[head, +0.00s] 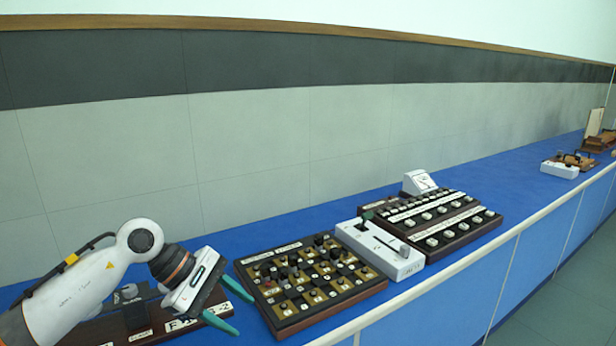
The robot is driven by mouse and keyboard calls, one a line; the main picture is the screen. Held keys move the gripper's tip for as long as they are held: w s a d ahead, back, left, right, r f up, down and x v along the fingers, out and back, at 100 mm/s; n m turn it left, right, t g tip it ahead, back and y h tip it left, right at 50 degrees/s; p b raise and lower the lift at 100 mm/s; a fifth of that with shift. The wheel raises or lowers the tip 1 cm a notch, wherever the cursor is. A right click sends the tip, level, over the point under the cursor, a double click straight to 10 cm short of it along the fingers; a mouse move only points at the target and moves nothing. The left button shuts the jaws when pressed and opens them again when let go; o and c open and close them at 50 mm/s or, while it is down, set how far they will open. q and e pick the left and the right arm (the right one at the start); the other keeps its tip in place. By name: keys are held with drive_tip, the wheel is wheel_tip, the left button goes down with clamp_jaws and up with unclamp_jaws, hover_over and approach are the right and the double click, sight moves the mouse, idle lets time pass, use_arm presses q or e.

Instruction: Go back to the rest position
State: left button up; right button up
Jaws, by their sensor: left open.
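My left gripper (231,308) comes in from the lower left on a white arm. Its two green-tipped fingers are apart and I see nothing between them. It is over the right end of a dark wooden board (215,317) with a white label, part of which my arm hides. I cannot tell whether the fingers touch the board. My right gripper is not in view.
A board with several knobs (310,285) lies right of my gripper on the blue bench (490,185). Beyond it are a white box with a lever (380,248), a dark switch panel (440,220) and a white meter (419,182). A tiled wall (250,140) runs behind. The bench beyond the panel is mostly clear.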

use_arm(q)
drive_tip(key=s+d+r+n+t+h, duration=0.3)
drive_tip(key=d+r+n+t+h, duration=0.4)
drive_tip(key=d+n+h, duration=0.6)
drive_tip(key=w+a+f+n+t+y, duration=0.15)
drive_tip(key=a+n+t+y, duration=0.4)
drive_tip(key=n, duration=0.55)
drive_tip(key=w+a+f+n+t+y, duration=0.15)
drive_tip(key=a+n+t+y, duration=0.4)
drive_tip(key=n, duration=0.55)
drive_tip(key=s+a+f+n+g+y, duration=0.25)
drive_tip(key=a+f+n+y, duration=0.2)
drive_tip(key=f+n, duration=0.25)
drive_tip(key=s+a+f+n+g+y, duration=0.1)
drive_tip(key=s+a+f+n+y, duration=0.2)
drive_tip(key=f+n+y, duration=0.35)
drive_tip(key=s+a+f+n+g, duration=0.1)
drive_tip(key=s+f+n+g, duration=0.3)
drive_tip(key=s+f+g, duration=0.5)
drive_tip(key=s+a+f+n+g, duration=0.1)
drive_tip(key=s+f+n+g, duration=0.25)
drive_tip(key=s+f, duration=0.85)
drive_tip(key=f, duration=1)
drive_tip(key=s+f, duration=0.3)
drive_tip(key=f, duration=0.9)
drive_tip(key=s+a+f+g, duration=0.1)
drive_tip(key=s+a+f, duration=0.2)
drive_tip(key=s+f, duration=1.2)
drive_tip(key=shift+s+g+h, duration=0.25)
drive_tip(key=shift+g+h, duration=0.05)
